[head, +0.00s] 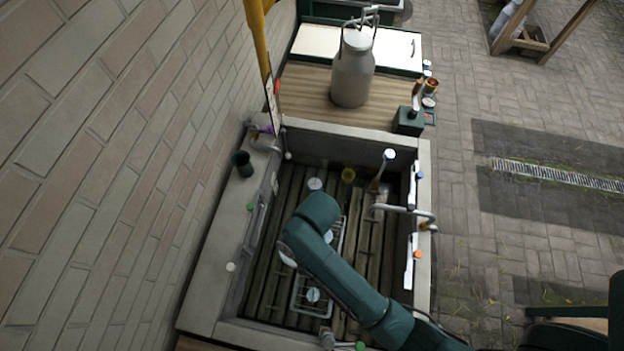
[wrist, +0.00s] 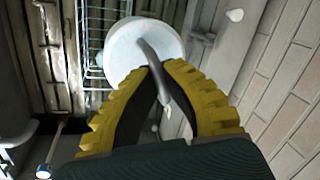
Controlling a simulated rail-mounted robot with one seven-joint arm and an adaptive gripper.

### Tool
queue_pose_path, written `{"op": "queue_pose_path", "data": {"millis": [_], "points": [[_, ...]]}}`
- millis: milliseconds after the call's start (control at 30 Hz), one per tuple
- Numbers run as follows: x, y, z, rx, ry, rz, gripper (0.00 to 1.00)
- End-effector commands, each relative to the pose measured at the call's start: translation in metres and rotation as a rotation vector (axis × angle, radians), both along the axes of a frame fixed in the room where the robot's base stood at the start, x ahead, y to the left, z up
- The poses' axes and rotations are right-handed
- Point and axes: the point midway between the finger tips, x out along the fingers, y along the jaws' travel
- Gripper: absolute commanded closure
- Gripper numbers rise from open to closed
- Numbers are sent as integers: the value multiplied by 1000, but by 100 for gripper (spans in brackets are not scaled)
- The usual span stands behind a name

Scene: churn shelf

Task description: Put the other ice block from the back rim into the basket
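My gripper (wrist: 158,72) has yellow-padded fingers. Their tips meet on the grey curved handle of a round white ice block (wrist: 132,52), which hangs under them. The wire basket (wrist: 91,60) lies beyond the block's left edge in the wrist view. In the head view the wire basket (head: 298,300) stands on the slatted trough floor, partly covered by my arm. A pale disc (head: 312,294) is in its near part, and another pale disc (head: 328,236) shows farther back beside my arm. My fingers are hidden there.
The trough's back rim (head: 206,290) runs along the brick wall, with a small pale round thing (head: 230,267) and a dark cup (head: 243,163) on it. A metal tap (head: 405,210) reaches in from the right. A milk churn (head: 353,70) stands on the wooden top behind.

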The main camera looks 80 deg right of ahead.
Motion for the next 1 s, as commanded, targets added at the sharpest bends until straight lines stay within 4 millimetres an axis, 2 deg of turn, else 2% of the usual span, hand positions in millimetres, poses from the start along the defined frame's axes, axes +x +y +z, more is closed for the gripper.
{"op": "queue_pose_path", "data": {"millis": [33, 233, 400, 500, 667, 1000], "points": [[-12, -7, 10, -3, -5, -68, 100], [-52, -23, 26, -1, -14, -289, 100], [-71, -28, 34, -1, -18, -396, 100], [-75, -29, 34, 0, -19, -419, 100], [-75, -29, 24, 1, -17, -423, 100], [-75, -29, -24, 1, -17, -420, 100]]}}
